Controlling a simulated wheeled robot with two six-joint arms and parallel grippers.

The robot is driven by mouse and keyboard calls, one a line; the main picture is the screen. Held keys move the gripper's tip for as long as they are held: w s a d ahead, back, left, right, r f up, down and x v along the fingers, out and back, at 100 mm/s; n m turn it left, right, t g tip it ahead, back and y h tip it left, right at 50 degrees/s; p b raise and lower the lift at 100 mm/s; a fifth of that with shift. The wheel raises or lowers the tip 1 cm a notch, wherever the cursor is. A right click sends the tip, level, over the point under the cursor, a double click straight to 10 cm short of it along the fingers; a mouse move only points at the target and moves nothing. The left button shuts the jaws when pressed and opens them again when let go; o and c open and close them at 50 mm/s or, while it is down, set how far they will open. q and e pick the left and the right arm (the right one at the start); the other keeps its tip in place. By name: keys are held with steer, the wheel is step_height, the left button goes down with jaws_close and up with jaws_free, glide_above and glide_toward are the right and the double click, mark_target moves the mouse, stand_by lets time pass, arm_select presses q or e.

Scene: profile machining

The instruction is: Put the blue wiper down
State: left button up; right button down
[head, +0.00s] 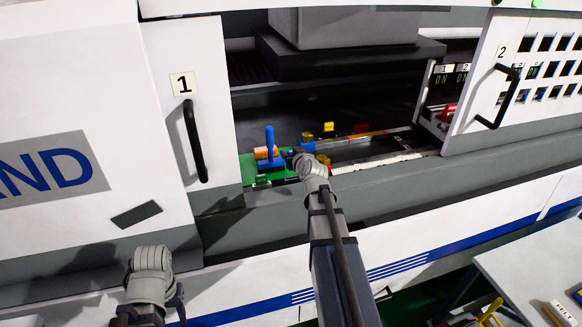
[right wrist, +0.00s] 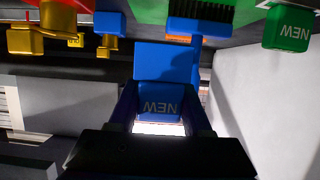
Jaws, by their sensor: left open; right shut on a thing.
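The blue wiper (right wrist: 161,102) is between the fingers of my right gripper (right wrist: 163,112), which is shut on it. Its gripped part carries the upside-down word NEW, and a wider blue part shows just beyond. In the head view my right gripper (head: 291,157) reaches into the open machine bay beside blue parts. Whether the wiper touches the surface there cannot be told. My left gripper (head: 146,312) is low at the left in the head view, outside the machine and away from the wiper. It is open, with its fingers mostly hidden.
A green block (right wrist: 288,28) marked NEW and yellow-and-blue pieces (right wrist: 107,30) are close to the right gripper. Door 1 (head: 185,110) flanks the bay on the left and door 2 (head: 490,85) on the right. A white table (head: 530,265) stands at lower right.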

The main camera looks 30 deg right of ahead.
arm_select(q)
steer(key=shift+f+b, duration=1.8)
arm_select(e)
steer(key=shift+f, duration=1.8)
steer(key=shift+f+b, duration=0.65)
steer(key=shift+c, duration=1.7)
jaws_free()
arm_select(q)
steer(key=shift+f, duration=0.6)
steer(key=shift+r, duration=0.15)
arm_select(e)
steer(key=shift+r, duration=0.2)
